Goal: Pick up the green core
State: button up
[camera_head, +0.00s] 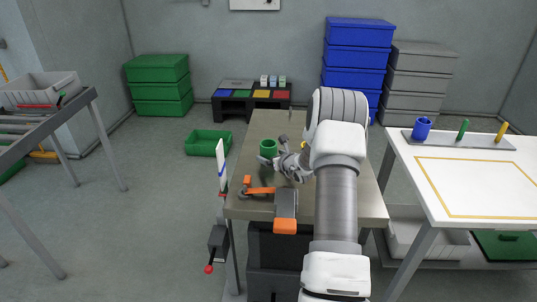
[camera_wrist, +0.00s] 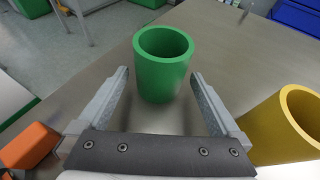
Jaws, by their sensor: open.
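The green core (camera_wrist: 163,72) is a hollow green cylinder standing upright on the table (camera_wrist: 230,40). In the head view the green core (camera_head: 268,149) is at the left part of the table, just left of my gripper (camera_head: 283,158). In the wrist view my gripper (camera_wrist: 162,95) is open, with one finger on each side of the core's lower part. I cannot tell whether either finger touches it.
A yellow core (camera_wrist: 285,125) stands close to the right finger. An orange part (camera_wrist: 28,147) lies at the left, matching the orange-and-grey tool (camera_head: 262,190) at the table's front. A white side table (camera_head: 480,180) carries a blue cup (camera_head: 421,129) and coloured pegs.

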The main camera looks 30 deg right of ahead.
jog(key=shift+x, duration=1.15)
jog(key=c, duration=1.4)
